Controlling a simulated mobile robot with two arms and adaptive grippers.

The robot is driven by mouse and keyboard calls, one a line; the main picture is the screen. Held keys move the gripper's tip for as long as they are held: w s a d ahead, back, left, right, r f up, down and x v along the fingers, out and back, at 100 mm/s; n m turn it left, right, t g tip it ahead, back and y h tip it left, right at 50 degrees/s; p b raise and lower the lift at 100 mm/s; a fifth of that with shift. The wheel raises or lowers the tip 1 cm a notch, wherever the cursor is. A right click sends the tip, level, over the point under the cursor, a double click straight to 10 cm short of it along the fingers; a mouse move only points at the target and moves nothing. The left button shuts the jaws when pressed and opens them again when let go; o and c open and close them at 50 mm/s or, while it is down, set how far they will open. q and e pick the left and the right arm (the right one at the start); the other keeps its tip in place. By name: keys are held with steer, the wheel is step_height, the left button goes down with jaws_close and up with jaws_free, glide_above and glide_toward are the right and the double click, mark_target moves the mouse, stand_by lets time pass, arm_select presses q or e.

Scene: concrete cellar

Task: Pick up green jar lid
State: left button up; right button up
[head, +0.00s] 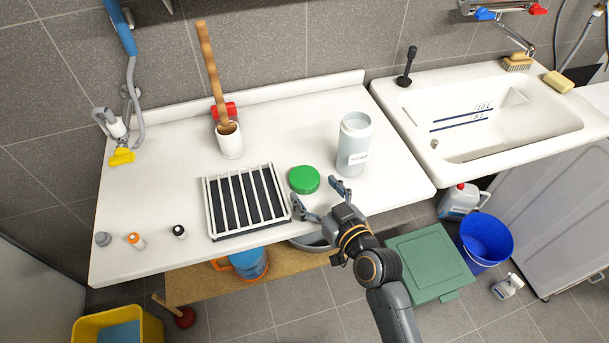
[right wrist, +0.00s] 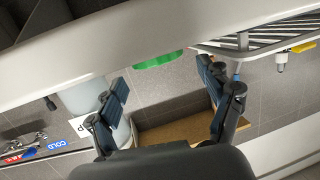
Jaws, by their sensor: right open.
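The green jar lid (head: 304,179) lies flat on the white counter, between the slatted rack and the soap jar. My right gripper (head: 317,195) is open and empty near the counter's front edge, just in front of the lid, with its fingers spread towards it. I see no contact between them. My left gripper is not in view.
The grey soap jar (head: 354,143) stands right of the lid. The white slatted rack (head: 207,205) is close on its left. A white holder (head: 229,146) with a wooden handle stands behind. Small bottles (head: 136,240) are at front left. The sink (head: 500,120) is at right.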

mark_target(306, 178)
steer(key=x, duration=0.4)
steer(key=shift+w+f+p, duration=0.15)
steer(key=shift+w+p, duration=0.2)
steer(key=shift+p, duration=0.05)
steer(key=c, duration=0.6)
steer(key=shift+c, duration=0.2)
